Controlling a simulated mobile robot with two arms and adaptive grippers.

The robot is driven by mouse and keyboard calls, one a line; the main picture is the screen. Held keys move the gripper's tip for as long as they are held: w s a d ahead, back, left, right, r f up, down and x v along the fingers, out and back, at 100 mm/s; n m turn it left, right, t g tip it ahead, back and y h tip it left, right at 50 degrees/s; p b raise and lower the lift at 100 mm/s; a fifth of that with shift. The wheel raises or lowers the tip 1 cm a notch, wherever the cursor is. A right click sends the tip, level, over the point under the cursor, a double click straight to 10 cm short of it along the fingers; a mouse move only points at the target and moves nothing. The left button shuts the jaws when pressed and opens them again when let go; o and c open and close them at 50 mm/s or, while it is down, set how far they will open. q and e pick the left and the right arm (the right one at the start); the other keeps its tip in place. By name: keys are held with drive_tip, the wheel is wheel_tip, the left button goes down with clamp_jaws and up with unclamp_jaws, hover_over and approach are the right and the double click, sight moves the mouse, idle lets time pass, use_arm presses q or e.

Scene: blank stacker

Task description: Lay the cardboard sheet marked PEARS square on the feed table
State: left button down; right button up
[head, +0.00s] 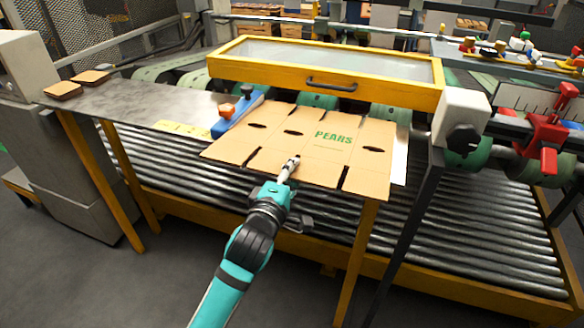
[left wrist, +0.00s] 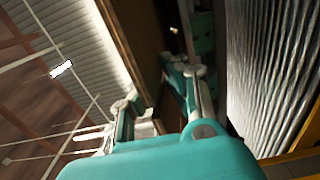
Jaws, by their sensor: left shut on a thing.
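The cardboard sheet marked PEARS (head: 318,143) is a flat tan blank with green lettering, slots and hand holes. It lies over the right part of the metal feed table (head: 140,103), turned slightly from the table's lines. A narrow strip of table shows at its right. My left gripper (head: 291,167) is shut on the sheet's near edge, around its middle. In the left wrist view, a brown band of the sheet (left wrist: 133,40) runs to between my fingers (left wrist: 160,105). The table's front edge under the sheet is hidden. My right gripper is out of view.
A blue guide (head: 236,115) with an orange knob stands beside the sheet's left edge. A yellow-framed clear guard (head: 325,69) is behind it. Steel rollers (head: 440,225) run below. Two small brown pads (head: 62,90) lie at the table's far left.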

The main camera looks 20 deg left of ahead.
use_arm(q)
drive_tip(key=shift+f+b, duration=0.75)
drive_tip(key=shift+f, duration=0.5)
drive_tip(key=shift+f+b, duration=0.35)
drive_tip(key=shift+f, duration=0.15)
drive_tip(key=c, duration=1.9)
unclamp_jaws()
drive_tip(key=shift+f, duration=0.1)
drive_tip(key=shift+o, duration=1.2)
drive_tip(key=o, duration=0.3)
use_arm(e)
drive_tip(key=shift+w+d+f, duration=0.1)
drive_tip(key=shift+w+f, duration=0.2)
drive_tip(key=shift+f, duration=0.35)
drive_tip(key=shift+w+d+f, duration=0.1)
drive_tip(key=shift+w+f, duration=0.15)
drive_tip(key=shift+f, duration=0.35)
use_arm(q)
drive_tip(key=shift+o, duration=0.5)
drive_tip(key=o, duration=0.8)
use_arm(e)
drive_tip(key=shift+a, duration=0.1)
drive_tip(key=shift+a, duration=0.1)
